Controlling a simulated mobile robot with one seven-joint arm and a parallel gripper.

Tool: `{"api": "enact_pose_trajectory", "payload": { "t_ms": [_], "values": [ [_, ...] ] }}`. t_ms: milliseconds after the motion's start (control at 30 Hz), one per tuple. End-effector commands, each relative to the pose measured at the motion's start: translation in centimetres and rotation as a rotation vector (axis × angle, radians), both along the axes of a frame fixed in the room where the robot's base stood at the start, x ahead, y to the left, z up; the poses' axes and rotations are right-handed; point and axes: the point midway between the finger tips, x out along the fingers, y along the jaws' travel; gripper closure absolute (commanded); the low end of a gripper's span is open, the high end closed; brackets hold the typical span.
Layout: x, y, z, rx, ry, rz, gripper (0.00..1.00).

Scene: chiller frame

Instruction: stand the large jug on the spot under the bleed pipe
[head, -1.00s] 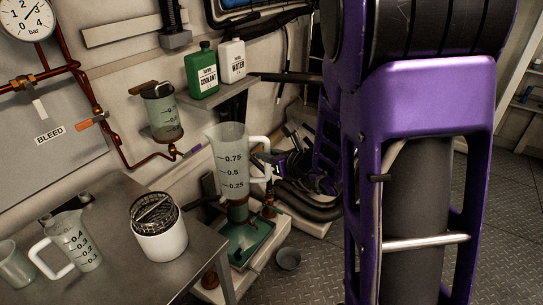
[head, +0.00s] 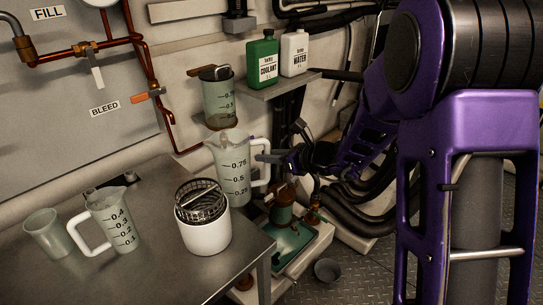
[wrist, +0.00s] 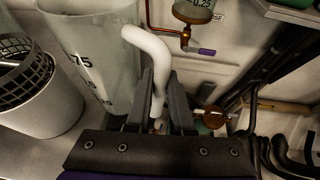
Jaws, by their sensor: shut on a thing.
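The large jug (head: 231,178), translucent with marks up to 0.75, is upright near the back right corner of the bench (head: 150,275). My gripper (head: 272,160) is shut on its white handle, which shows between the fingers in the wrist view (wrist: 156,85). I cannot tell whether its base touches anything.
A white pot with a wire basket (head: 205,235) stands close in front of the jug. A smaller jug (head: 115,222) and a cup (head: 48,235) stand further left. A sight vessel (head: 218,100) is just above the jug. Coolant (head: 262,60) and water (head: 294,52) bottles sit on a shelf.

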Motion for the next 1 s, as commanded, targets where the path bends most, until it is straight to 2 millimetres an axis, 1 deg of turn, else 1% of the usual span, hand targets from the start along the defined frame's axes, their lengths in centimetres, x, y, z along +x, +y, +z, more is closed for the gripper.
{"api": "enact_pose_trajectory", "payload": {
  "t_ms": [167, 467, 1000],
  "values": [
    [0.0, -0.2, -0.1, 0.003, -0.001, -0.003, 1.00],
    [0.0, 2.5, -0.1, 0.002, 0.000, 0.001, 1.00],
    [0.2, 8.0, 0.0, 0.003, 0.001, 0.000, 1.00]
  ]
}}
